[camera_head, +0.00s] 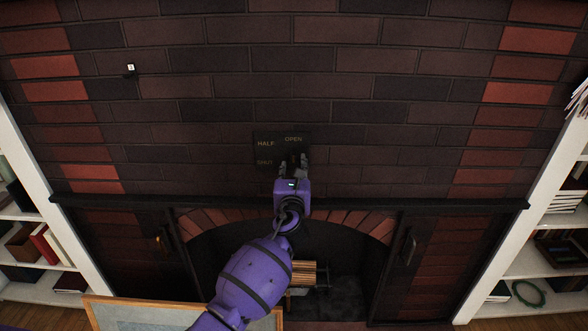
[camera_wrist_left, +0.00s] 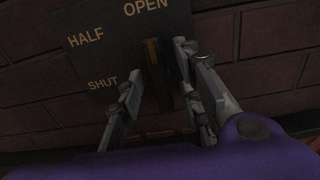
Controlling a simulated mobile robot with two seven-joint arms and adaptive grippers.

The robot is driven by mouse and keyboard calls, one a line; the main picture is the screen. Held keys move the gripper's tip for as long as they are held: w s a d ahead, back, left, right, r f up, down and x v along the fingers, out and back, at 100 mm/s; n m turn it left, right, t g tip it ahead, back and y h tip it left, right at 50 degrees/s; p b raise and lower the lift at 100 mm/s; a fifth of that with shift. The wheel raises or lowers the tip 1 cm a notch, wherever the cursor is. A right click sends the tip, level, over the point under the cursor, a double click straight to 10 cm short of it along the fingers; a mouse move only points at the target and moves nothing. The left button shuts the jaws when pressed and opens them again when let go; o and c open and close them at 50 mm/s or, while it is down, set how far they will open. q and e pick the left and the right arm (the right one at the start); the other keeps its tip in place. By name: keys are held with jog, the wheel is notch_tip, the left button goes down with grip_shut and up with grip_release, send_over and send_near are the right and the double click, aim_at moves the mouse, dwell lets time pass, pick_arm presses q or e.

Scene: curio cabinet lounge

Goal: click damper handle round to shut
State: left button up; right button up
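A dark damper plate (camera_head: 264,148) is mounted on the brick wall above the fireplace, lettered HALF, OPEN and SHUT. The plate (camera_wrist_left: 105,45) fills the upper left of the left wrist view. The dark damper handle (camera_wrist_left: 153,56), with a brownish edge, stands on the plate below the word OPEN. My left gripper (camera_head: 292,164) is at the plate's lower right. In the left wrist view its fingers (camera_wrist_left: 160,66) are apart, one on each side of the handle. The handle looks nearer the right finger; contact is unclear. My right gripper is not in view.
A dark mantel ledge (camera_head: 420,204) runs below the plate, above the arched firebox with logs (camera_head: 304,272). A small dark fixture (camera_head: 130,71) is on the wall at upper left. White bookshelves (camera_head: 535,215) stand at both sides. A framed picture (camera_head: 140,312) is at lower left.

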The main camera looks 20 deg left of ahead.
pick_arm(q)
jog(key=shift+w+a, duration=0.1)
jog(key=shift+w, duration=0.4)
jog(key=shift+c, duration=0.5)
grip_shut()
